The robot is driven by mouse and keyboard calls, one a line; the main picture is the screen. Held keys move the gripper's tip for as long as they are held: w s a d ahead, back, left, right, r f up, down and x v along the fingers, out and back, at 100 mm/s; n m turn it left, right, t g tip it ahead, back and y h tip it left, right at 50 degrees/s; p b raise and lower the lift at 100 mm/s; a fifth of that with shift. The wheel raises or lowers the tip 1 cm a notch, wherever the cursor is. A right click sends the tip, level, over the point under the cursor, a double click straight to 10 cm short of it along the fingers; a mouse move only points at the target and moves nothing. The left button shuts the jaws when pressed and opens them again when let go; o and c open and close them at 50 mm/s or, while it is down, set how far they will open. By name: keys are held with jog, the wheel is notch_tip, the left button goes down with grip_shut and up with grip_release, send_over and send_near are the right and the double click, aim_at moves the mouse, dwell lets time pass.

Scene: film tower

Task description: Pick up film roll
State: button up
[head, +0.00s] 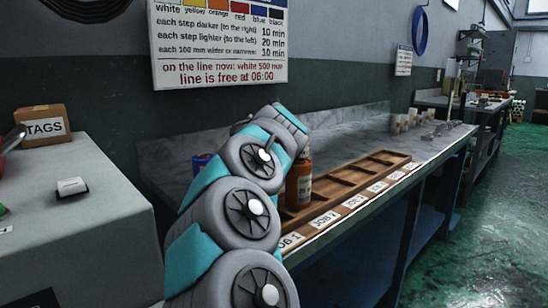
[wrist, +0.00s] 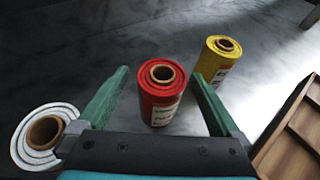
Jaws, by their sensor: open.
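In the wrist view, a red film roll (wrist: 161,96) with a brown core and a pale label stands upright between the two green fingers of my gripper (wrist: 160,76). The gripper is open, with a visible gap between the roll and each finger. A yellow film roll (wrist: 213,62) stands upright beyond the right finger. A white film roll (wrist: 40,138) is outside the left finger, partly cut off by the gripper body. In the head view, my arm reaches over the grey bench (head: 360,122) and hides the gripper and these rolls.
A wooden compartment tray (head: 345,178) with job labels lies along the bench front; its edge shows in the wrist view (wrist: 292,128). Pale cups (head: 397,123) stand farther along. A side table (head: 85,205) holds a TAGS box (head: 43,127).

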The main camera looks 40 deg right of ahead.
jog(key=shift+x, duration=1.9)
jog(key=shift+c, duration=0.2)
jog(key=c, duration=1.5)
